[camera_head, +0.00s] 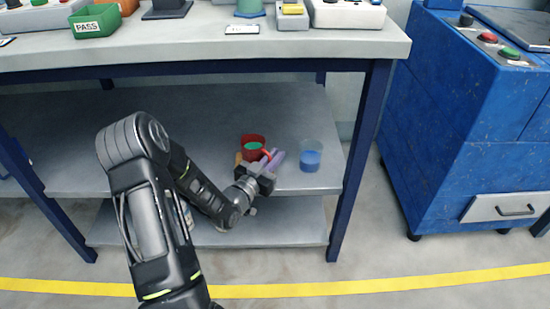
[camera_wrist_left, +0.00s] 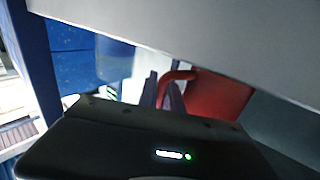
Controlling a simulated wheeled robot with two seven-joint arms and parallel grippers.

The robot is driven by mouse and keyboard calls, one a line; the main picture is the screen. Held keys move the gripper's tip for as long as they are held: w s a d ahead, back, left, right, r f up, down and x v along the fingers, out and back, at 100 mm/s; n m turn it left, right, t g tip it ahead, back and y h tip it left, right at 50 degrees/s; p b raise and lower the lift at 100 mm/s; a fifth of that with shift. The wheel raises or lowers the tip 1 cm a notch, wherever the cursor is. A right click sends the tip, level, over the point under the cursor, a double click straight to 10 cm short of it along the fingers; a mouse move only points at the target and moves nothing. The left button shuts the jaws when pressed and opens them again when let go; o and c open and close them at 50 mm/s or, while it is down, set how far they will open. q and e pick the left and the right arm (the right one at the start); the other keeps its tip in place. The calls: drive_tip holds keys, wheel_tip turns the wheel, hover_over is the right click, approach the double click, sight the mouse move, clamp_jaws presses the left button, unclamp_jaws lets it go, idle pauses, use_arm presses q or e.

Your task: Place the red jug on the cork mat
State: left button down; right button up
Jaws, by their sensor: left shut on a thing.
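The red jug (camera_head: 245,144) is upright at the middle shelf of the bench, with green showing inside its rim. It also shows in the wrist view (camera_wrist_left: 218,95), its handle toward my fingers. My left gripper (camera_head: 272,159) comes from the front right and is shut on the jug's handle; its fingers (camera_wrist_left: 163,92) show in the wrist view. A small tan-brown patch (camera_head: 238,158) at the jug's left looks like part of the cork mat; the rest is hidden. Whether the jug touches it, I cannot tell. My right gripper is not in view.
A clear cup with blue contents (camera_head: 311,158) stands on the shelf just right of my gripper. The bench top (camera_head: 200,45) overhangs the shelf, and a blue leg (camera_head: 360,150) stands at the right. The shelf's left part (camera_head: 70,140) is clear.

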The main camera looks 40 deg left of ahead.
use_arm(q)
drive_tip(key=shift+f+b, duration=0.2)
drive_tip(key=shift+b, duration=0.1)
drive_tip(key=c, duration=1.5)
unclamp_jaws()
drive_tip(key=shift+r, duration=0.2)
drive_tip(key=shift+s+r+p, duration=0.1)
drive_tip(key=shift+p, duration=0.3)
drive_tip(key=s+p, duration=0.1)
drive_tip(key=s, duration=0.4)
drive_tip(key=shift+s+d, duration=0.15)
drive_tip(key=shift+s, duration=0.2)
drive_tip(key=shift+s+d, duration=0.15)
drive_tip(key=shift+s, duration=1.4)
drive_tip(key=shift+s+d, duration=0.1)
drive_tip(key=shift+s, duration=1.4)
